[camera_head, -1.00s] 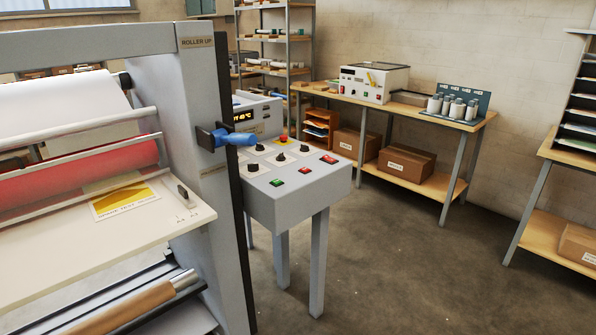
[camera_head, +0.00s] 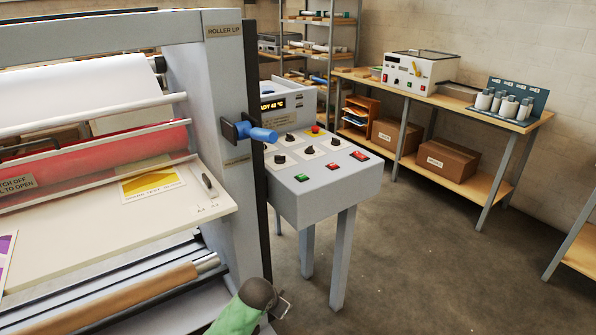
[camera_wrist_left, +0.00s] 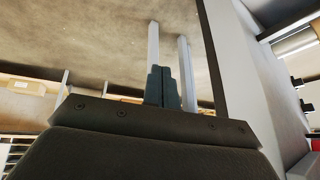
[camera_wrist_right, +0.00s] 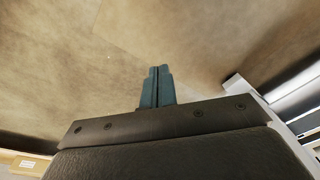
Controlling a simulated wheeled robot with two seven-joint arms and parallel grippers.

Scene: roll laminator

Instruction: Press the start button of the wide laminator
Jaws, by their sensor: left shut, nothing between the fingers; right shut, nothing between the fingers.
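The wide laminator (camera_head: 205,100) stands at the left in the head view, with white film and a red roller. Its grey control console (camera_head: 325,207) is attached at its right. A green button (camera_head: 302,177) sits at the console's front left; its label is too small to read. Red buttons (camera_head: 333,166) lie to its right, and dark knobs (camera_head: 283,159) behind. My left gripper (camera_wrist_left: 163,68) is shut and empty in its wrist view, with the console legs beyond. My right gripper (camera_wrist_right: 160,70) is shut and empty over bare floor in its wrist view. Neither touches the console.
A blue handle (camera_head: 262,135) sticks out from the laminator frame beside the console. A wooden bench (camera_head: 500,124) with a small machine (camera_head: 413,73) stands behind. Floor right of the console is clear.

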